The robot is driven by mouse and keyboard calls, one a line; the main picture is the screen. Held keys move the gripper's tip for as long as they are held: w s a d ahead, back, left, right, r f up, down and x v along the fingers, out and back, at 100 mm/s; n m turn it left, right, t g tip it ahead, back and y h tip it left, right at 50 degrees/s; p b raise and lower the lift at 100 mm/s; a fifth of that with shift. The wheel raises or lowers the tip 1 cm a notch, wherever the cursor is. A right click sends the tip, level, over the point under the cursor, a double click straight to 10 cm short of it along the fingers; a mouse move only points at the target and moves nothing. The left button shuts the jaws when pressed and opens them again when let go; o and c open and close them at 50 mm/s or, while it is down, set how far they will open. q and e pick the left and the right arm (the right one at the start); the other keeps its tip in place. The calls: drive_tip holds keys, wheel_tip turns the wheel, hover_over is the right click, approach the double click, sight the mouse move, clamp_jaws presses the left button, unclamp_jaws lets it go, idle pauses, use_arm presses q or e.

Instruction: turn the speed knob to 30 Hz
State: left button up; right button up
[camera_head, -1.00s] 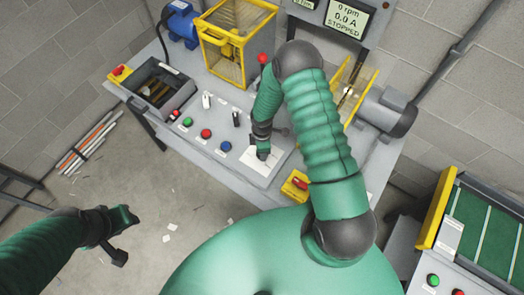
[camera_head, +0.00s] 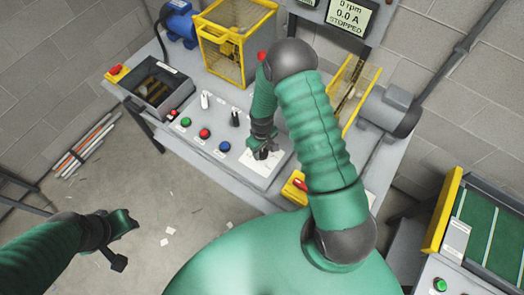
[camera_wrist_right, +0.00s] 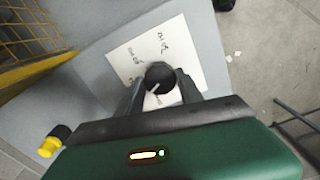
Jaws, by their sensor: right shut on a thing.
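The speed knob (camera_wrist_right: 160,76) is a round dark knob with a pale pointer line, on a white scale plate (camera_wrist_right: 185,52) in the right wrist view. The pointer slants towards the lower left of that view. The plate's printed marks are too small and blurred to read surely. My right gripper (camera_wrist_right: 161,88) is shut on the knob, one finger on each side. In the head view my right gripper (camera_head: 264,154) hides the knob, and part of the white plate (camera_head: 256,166) shows around it. My left gripper (camera_head: 124,222) hangs over the floor, away from the panel; its jaws are unclear.
Green, red and blue buttons (camera_head: 225,146) and selector switches (camera_head: 235,118) sit left of the plate. A yellow box with a red switch (camera_head: 294,188) is to its right. A yellow guard cage (camera_head: 232,45) stands behind. The display (camera_head: 350,15) reads 0 rpm, 0.0 A, STOPPED.

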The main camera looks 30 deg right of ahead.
sight(262, 151)
drive_tip(key=m, duration=0.2)
drive_tip(key=m+b, duration=0.1)
drive_tip(key=m, duration=0.2)
drive_tip(key=shift+w+d+r, duration=0.1)
drive_tip(key=shift+w+r, duration=0.05)
drive_tip(key=shift+w, duration=0.25)
drive_tip(key=o, duration=1.1)
drive_tip(key=shift+o, duration=1.4)
drive_tip(key=shift+s, duration=0.1)
drive_tip(key=shift+s, duration=0.1)
wheel_tip(262, 151, up, 17)
drive_tip(key=b, duration=0.2)
drive_tip(key=shift+f, duration=0.2)
